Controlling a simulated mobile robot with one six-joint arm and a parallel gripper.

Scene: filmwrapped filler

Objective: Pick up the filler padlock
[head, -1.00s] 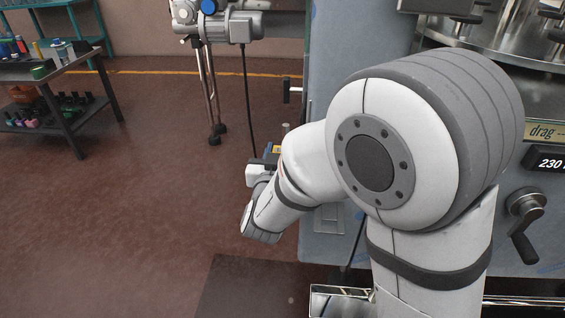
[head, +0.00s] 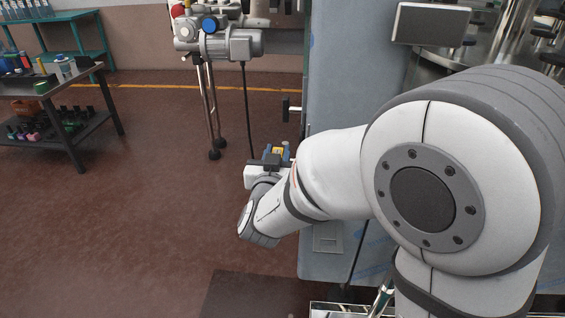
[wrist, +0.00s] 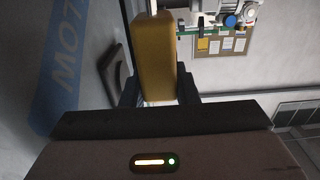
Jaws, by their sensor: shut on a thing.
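The yellow padlock (wrist: 156,62) fills the upper middle of the wrist view. A thin pale part rises from it to the picture's top edge. My gripper (wrist: 158,92) is shut on it, with one dark finger on each side of its lower end. In the head view my gripper (head: 274,157) is small, beyond my forearm, with a bit of yellow showing at it. My arm hides much of the machine behind it there.
A grey-blue machine cabinet (head: 345,100) stands behind my arm; its side with blue lettering (wrist: 65,60) is close in the wrist view. A dark handle (head: 290,108) juts from its left edge. A shelf table (head: 60,90) stands at the left.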

